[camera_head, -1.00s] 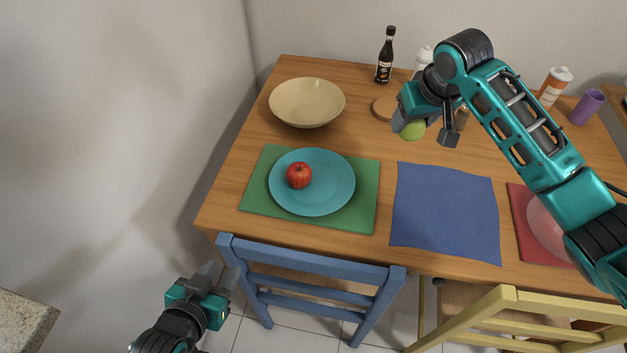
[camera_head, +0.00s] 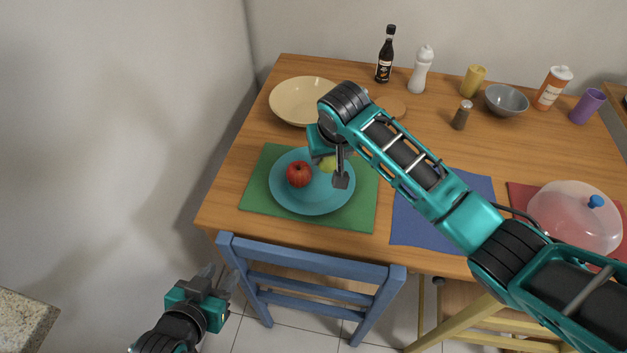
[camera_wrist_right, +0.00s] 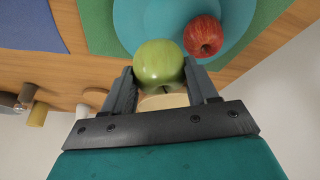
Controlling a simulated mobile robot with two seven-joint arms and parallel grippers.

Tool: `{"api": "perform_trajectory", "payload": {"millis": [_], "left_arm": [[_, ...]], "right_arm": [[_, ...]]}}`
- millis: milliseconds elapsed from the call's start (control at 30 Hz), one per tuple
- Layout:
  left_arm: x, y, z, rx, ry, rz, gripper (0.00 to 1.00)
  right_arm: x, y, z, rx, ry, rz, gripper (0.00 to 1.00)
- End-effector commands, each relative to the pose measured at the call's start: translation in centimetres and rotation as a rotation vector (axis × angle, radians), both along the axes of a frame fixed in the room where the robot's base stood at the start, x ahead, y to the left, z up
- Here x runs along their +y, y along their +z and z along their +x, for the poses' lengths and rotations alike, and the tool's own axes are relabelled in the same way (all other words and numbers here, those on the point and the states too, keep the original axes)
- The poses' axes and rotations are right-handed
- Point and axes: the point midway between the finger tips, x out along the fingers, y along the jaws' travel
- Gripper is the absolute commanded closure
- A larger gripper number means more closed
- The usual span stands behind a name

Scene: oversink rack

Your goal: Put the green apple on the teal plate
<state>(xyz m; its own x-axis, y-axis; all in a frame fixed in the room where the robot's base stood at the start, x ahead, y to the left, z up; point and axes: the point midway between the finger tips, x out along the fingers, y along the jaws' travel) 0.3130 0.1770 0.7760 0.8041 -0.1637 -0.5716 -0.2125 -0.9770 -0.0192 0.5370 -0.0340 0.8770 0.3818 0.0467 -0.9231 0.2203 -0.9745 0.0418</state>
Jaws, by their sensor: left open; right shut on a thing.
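The green apple (camera_head: 328,164) is held between the fingers of my right gripper (camera_head: 333,170), over the right back part of the teal plate (camera_head: 312,205). The right wrist view shows the green apple (camera_wrist_right: 158,63) between both fingertips of my right gripper (camera_wrist_right: 160,85). The height of the apple above the plate is hard to tell. A red apple (camera_head: 299,174) rests on the plate, left of the green apple, and shows in the right wrist view (camera_wrist_right: 203,36). My left gripper (camera_head: 222,280) is open and empty, off the table at the lower left.
The plate sits on a green placemat (camera_head: 361,205). A beige bowl (camera_head: 296,101) stands behind it. A blue placemat (camera_head: 414,225) lies to the right, partly under my right arm. A blue chair (camera_head: 310,262) stands at the front edge. Bottles, cups and a grey bowl (camera_head: 506,100) stand at the back.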

Motion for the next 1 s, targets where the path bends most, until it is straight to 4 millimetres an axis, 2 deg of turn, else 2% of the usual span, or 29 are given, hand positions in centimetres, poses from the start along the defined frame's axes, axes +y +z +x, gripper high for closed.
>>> {"api": "perform_trajectory", "payload": {"millis": [1000], "left_arm": [[0.08, 0.24, 0.33, -0.006, 0.0, 0.001, 0.57]], "right_arm": [[0.51, -0.18, 0.62, -0.001, 0.001, 0.0, 0.73]]}}
